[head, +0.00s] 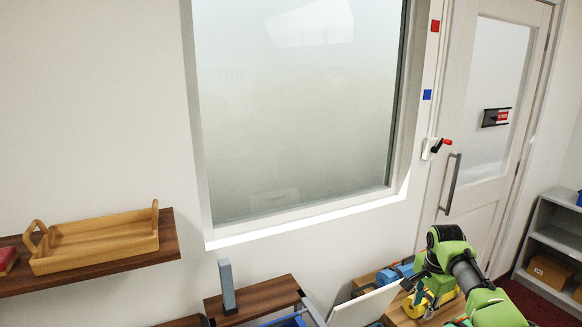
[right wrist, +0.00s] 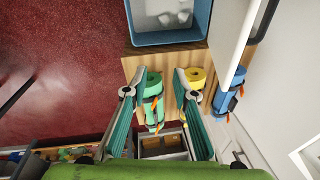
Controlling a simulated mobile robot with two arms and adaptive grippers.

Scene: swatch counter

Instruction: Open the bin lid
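The bin (right wrist: 203,32) shows at the top of the right wrist view as a blue-rimmed open box with pale lumps inside. In the head view a bit of its blue rim (head: 290,321) shows at the bottom edge. A pale flat panel (head: 365,306), seemingly the lid, stands raised and tilted beside it. The panel also shows in the right wrist view (right wrist: 232,38), to the right of the bin. My right gripper (head: 428,290) is open and empty, apart from the panel; its two fingers show in the right wrist view (right wrist: 157,80). My left gripper is not in view.
Strapped rolls, green (right wrist: 153,100), yellow (right wrist: 195,77) and blue (right wrist: 229,90), lie near my right fingers by a wooden surface (right wrist: 135,65). A wooden tray (head: 95,243) sits on the left shelf. A grey block (head: 227,285) stands on a lower shelf. A door (head: 480,205) is at right.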

